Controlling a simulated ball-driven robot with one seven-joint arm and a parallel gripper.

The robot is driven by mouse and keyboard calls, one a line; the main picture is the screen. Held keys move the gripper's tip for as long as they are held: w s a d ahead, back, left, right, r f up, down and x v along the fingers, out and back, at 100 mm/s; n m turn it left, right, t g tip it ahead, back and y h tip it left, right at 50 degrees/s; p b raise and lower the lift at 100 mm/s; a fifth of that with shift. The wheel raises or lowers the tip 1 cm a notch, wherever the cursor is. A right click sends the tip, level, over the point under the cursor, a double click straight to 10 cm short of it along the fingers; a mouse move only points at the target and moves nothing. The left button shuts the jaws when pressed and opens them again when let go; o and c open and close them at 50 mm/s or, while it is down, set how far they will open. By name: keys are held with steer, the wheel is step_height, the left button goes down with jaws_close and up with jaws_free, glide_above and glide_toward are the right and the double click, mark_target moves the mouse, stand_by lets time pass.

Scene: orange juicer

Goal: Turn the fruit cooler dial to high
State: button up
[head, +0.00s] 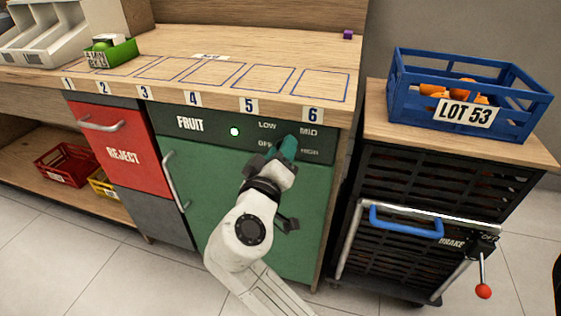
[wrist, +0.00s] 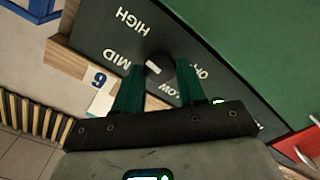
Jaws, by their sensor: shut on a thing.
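The fruit cooler's green panel (head: 215,127) carries the labels FRUIT, OFF, LOW, MID and HIGH and a lit lamp. In the head view my gripper (head: 288,148) covers the dial between these labels. In the wrist view the dark round dial (wrist: 162,69) sits between the two green fingers of my gripper (wrist: 160,75). The fingers are shut on the dial. Its white mark is on the side toward MID, and the HIGH label (wrist: 132,22) is farther around, at the upper left.
The wooden counter (head: 200,50) with outlined spaces is above the panel. At the right, a dark cart holds a blue crate (head: 400,90) of orange fruit; its blue handle (head: 405,222) is near my arm. The red REJECT door (head: 122,150) is at the left.

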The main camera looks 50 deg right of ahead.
steer(key=shift+f+m+b, duration=0.15)
steer(key=shift+m+b, duration=0.35)
steer(key=shift+m, duration=0.2)
steer(key=o, duration=1)
steer(key=p+v, duration=0.1)
steer(key=v, duration=1)
steer(key=shift+p, duration=0.4)
